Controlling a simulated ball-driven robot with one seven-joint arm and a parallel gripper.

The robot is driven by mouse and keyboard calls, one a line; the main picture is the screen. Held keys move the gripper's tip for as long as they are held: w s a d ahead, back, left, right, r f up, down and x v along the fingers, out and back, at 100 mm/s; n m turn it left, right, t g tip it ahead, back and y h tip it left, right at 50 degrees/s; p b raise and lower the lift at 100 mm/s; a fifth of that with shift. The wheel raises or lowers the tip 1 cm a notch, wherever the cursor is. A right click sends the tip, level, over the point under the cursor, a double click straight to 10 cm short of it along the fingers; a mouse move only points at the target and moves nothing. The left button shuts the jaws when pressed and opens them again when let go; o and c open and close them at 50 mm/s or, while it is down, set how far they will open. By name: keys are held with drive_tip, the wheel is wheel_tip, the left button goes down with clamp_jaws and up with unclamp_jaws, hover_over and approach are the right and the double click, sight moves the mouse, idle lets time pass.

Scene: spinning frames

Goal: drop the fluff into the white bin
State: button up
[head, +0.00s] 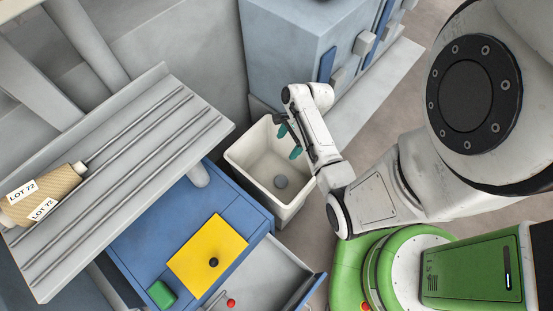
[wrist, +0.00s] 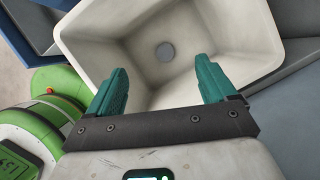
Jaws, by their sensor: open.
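The white bin (head: 235,160) stands on the floor in the middle of the head view, and its inside fills the upper part of the wrist view (wrist: 85,40). A small round grey piece, which looks like the fluff (head: 281,182), lies on the bin's floor; it also shows in the wrist view (wrist: 165,52). My gripper (head: 289,142) is over the bin, with its teal fingers pointing into the opening. In the wrist view its fingers (wrist: 160,75) are wide apart with nothing between them. The grey piece is well below the fingertips and apart from them.
A blue-grey cabinet (head: 285,50) stands behind the bin. A blue table with a yellow plate (head: 207,250) and a green block (head: 161,294) is at its lower left. A slanted grey rack (head: 120,170) holds a tan spool (head: 42,195).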

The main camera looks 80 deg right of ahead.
drive_tip(key=shift+v, duration=2.25)
drive_tip(key=a+r+n+h, duration=0.1)
drive_tip(key=a+r+n, duration=0.2)
drive_tip(key=a+n, duration=0.4)
drive_tip(key=a+r+n+g+h, duration=0.1)
drive_tip(key=a+r+n, duration=0.3)
drive_tip(key=a+n, duration=0.3)
drive_tip(key=w+a+r+n+g+h, duration=0.1)
drive_tip(key=a+r+n, duration=0.2)
drive_tip(key=a+n, duration=0.4)
drive_tip(key=n, duration=0.6)
drive_tip(key=shift+a+r, duration=0.15)
drive_tip(key=shift+a, duration=0.05)
drive_tip(key=shift+w, duration=0.1)
drive_tip(key=shift+c, duration=0.2)
